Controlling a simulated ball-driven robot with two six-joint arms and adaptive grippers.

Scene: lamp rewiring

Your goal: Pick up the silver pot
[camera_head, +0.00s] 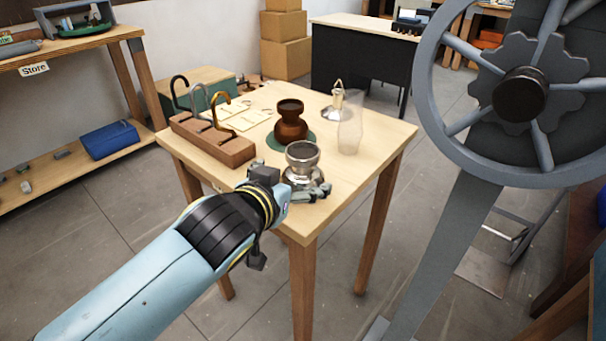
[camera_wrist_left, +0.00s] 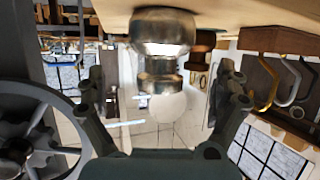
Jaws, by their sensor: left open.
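The silver pot (camera_head: 302,153) stands upright near the front edge of the wooden table (camera_head: 350,172). Its lower part is partly hidden by my left gripper (camera_head: 292,181), which reaches in at the table's front edge. In the left wrist view, which is upside down, the silver pot (camera_wrist_left: 163,32) shows centrally, with the open fingers of my left gripper (camera_wrist_left: 163,92) on either side. Gaps show between the fingers and the pot, and nothing is held. My right gripper is out of view.
Just behind the silver pot is a brown pot (camera_head: 290,124) on a green disc. A clear glass chimney (camera_head: 350,125) stands to the right, with a small metal lamp part (camera_head: 337,100) behind it. A wooden block (camera_head: 212,142) with several hooks is at the left.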

